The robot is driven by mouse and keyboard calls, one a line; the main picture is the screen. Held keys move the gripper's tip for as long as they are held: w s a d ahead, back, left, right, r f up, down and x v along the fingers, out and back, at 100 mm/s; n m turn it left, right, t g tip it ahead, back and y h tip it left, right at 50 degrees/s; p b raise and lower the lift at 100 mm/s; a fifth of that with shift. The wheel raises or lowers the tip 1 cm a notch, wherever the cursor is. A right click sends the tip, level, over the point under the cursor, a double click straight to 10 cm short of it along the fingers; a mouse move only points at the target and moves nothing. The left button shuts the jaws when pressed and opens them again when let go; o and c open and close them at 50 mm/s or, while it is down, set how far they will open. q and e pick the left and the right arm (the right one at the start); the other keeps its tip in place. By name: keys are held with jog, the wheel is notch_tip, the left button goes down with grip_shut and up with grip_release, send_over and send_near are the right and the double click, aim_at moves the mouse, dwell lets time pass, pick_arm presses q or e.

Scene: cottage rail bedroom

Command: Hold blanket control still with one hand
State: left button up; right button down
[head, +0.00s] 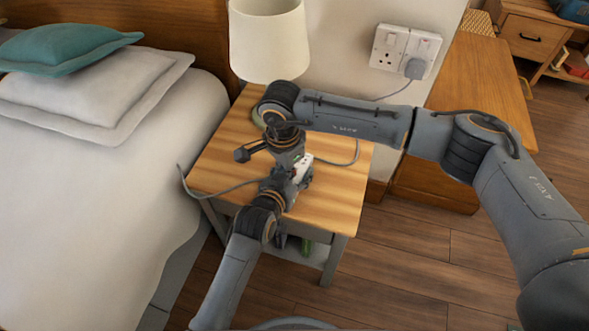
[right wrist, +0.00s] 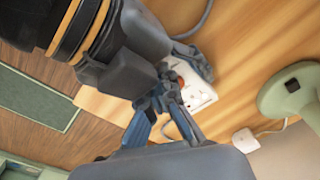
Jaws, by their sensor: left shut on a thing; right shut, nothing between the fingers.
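The blanket control (head: 303,168) is a small white box on the wooden bedside table (head: 335,205), partly hidden by my grippers. In the right wrist view the white control (right wrist: 199,95) shows an orange-red spot at its near end. My left gripper (head: 296,181), its arm coming from below, is shut on the control at the tabletop; its exact finger contact is hard to see. My right gripper (right wrist: 168,102) is shut and empty, pointing down close over the control's end beside the left gripper. I cannot tell whether it touches the control.
A lamp (head: 268,40) stands at the table's back, its green base (right wrist: 290,92) close by. Grey cable (head: 215,190) crosses the tabletop and hangs off its left edge. The bed (head: 90,220) is at left. A wall socket (head: 405,50) with a plug and a wooden cabinet (head: 480,85) are at right.

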pick_arm(q)
jog(key=shift+w+a+r, duration=0.1)
jog(key=shift+w, duration=0.15)
pick_arm(e)
jog(key=shift+s+a+f+g, duration=0.15)
jog(key=shift+s+a, duration=0.2)
jog(key=shift+s, duration=0.35)
jog(key=shift+s+a+f+g, duration=0.15)
jog(key=shift+s+a, duration=0.2)
jog(key=shift+s, duration=0.35)
jog(key=shift+r, duration=0.15)
pick_arm(q)
jog(key=shift+s+a+f, duration=0.1)
jog(key=shift+f, duration=0.15)
jog(key=shift+s, duration=0.15)
jog(key=o, duration=1.2)
jog(key=shift+r, duration=0.1)
jog(key=shift+o, duration=0.7)
jog(key=shift+d, duration=0.2)
pick_arm(e)
jog(key=r, duration=0.6)
jog(key=shift+w+d, duration=0.15)
jog(key=shift+w, duration=0.15)
pick_arm(q)
jog(key=shift+r, duration=0.15)
pick_arm(e)
jog(key=shift+f, duration=0.1)
